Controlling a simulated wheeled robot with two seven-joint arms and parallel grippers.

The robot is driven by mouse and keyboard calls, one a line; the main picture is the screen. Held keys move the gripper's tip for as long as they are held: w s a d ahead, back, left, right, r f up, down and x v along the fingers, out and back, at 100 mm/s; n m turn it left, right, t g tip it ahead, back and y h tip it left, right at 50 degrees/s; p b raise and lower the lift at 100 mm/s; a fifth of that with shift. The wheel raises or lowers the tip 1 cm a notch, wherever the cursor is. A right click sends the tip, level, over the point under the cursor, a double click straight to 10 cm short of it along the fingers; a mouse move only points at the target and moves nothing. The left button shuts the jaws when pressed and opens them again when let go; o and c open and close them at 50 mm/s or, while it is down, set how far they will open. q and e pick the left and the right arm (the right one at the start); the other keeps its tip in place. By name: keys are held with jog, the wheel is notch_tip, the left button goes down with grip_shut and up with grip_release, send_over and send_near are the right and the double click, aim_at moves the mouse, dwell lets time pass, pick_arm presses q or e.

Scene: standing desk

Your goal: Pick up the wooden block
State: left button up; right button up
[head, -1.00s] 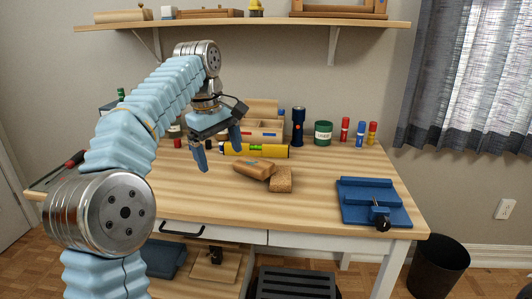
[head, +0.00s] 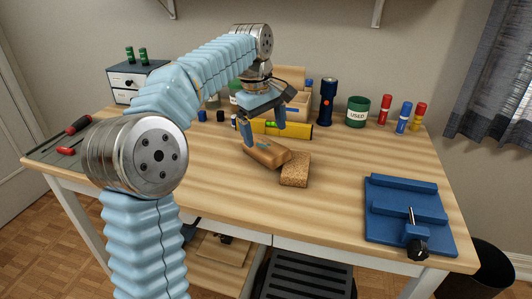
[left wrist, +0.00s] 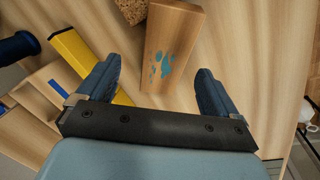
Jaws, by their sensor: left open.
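The wooden block (head: 262,155) lies on the desk, its near end touching or almost touching a speckled cork block (head: 296,170). In the left wrist view the wooden block (left wrist: 174,40) shows blue paint marks on its top, and the cork block (left wrist: 131,9) is cut by the top edge. My left gripper (head: 265,132) is open and empty, just above the wooden block. In the wrist view the near end of the wooden block reaches between its two spread fingers. My right gripper is in neither view.
A yellow level (head: 290,130) lies just behind the blocks, with a wooden organizer (head: 297,103) and dark blue flashlight (head: 327,102) beyond. A green can (head: 357,111) and markers stand at the back right. A blue vise (head: 405,212) sits right; desk between is clear.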

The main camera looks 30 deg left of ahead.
aim_at(264, 146)
pick_arm(q)
jog(key=f, duration=0.6)
jog(key=shift+w+a+b, duration=0.1)
jog(key=shift+w+b, duration=0.1)
jog(key=shift+b, duration=0.2)
jog(key=shift+c, duration=0.2)
jog(key=c, duration=1.2)
jog(key=shift+r, duration=0.1)
